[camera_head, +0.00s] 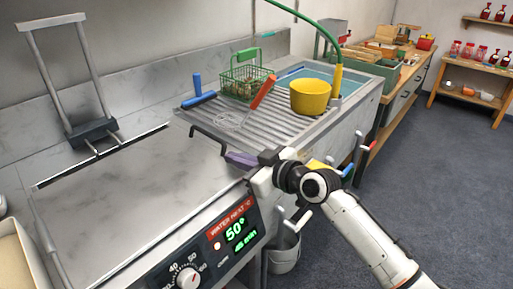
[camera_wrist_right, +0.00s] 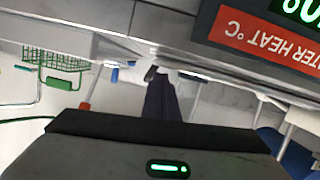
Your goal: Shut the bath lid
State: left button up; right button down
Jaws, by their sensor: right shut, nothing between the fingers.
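The bath lid (camera_head: 130,190) is a wide grey steel plate lying flat over the bath in the left half of the head view. A dark bar handle (camera_head: 208,138) stands at its right side. My right gripper (camera_head: 232,158) is shut and empty at the lid's right front corner, just in front of the handle. I cannot tell whether it touches the lid. In the wrist view the dark closed fingers (camera_wrist_right: 158,85) point under a pale metal edge. The bath's inside is hidden. My left gripper is out of view.
The control panel (camera_head: 228,238) is below the lid's front edge. A grey bucket (camera_head: 285,255) is below. The floor at right is clear.

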notch_tip(320, 180, up, 4)
jog(key=shift+f+p, duration=0.15)
jog(key=shift+p, duration=0.4)
jog(key=f+v, duration=0.1)
jog(key=v, duration=0.9)
jog(key=s+d+f+m+h, duration=0.4)
jog(key=s+f, duration=0.4)
jog(key=f, duration=0.5)
jog(key=s+d+f+m+h, duration=0.25)
jog(key=s+d+f, duration=0.45)
jog(key=f, duration=0.6)
jog(key=s+d+f+m+h, duration=0.1)
jog(key=s+d+f, duration=0.1)
jog(key=s+f, duration=0.2)
jog(key=s+d+f+m+g+h, duration=0.1)
jog(key=s+d+f, duration=0.2)
jog(key=s, duration=0.6)
jog(key=shift+d+f+m+b, duration=0.2)
jog(key=shift+f+m+b, duration=0.15)
jog(key=shift+f+b, duration=0.15)
jog(key=shift+s, duration=0.15)
